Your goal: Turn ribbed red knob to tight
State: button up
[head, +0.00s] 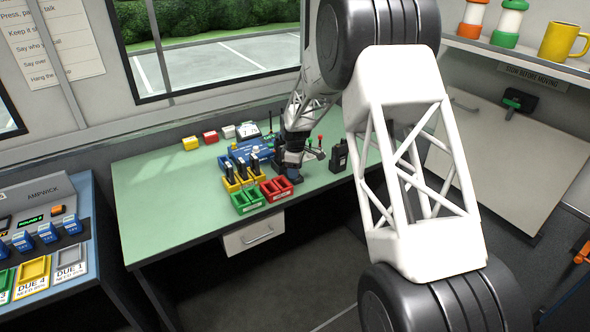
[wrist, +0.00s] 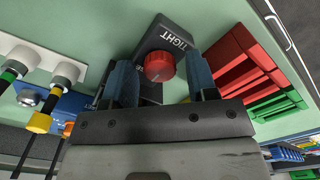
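The ribbed red knob (wrist: 160,67) sits on a dark box (wrist: 158,38) with a white TIGHT label on its face, on the green desk. My gripper (wrist: 158,64) has its two blue fingers apart, one on each side of the knob. In the wrist view a gap shows between the knob and each finger, so it is not gripped. More white lettering beside the knob is mostly hidden by the left finger. In the head view my arm reaches down to the desk and hides the knob.
Red trays (head: 276,189), green trays (head: 246,201) and yellow trays (head: 240,181) with dark handsets stand close by. A blue unit (head: 252,149) is behind them. A black radio (head: 339,157) stands to the right. The desk's left part (head: 165,215) is clear.

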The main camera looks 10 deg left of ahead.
jog(key=c, duration=0.8)
jog(key=shift+o, duration=0.2)
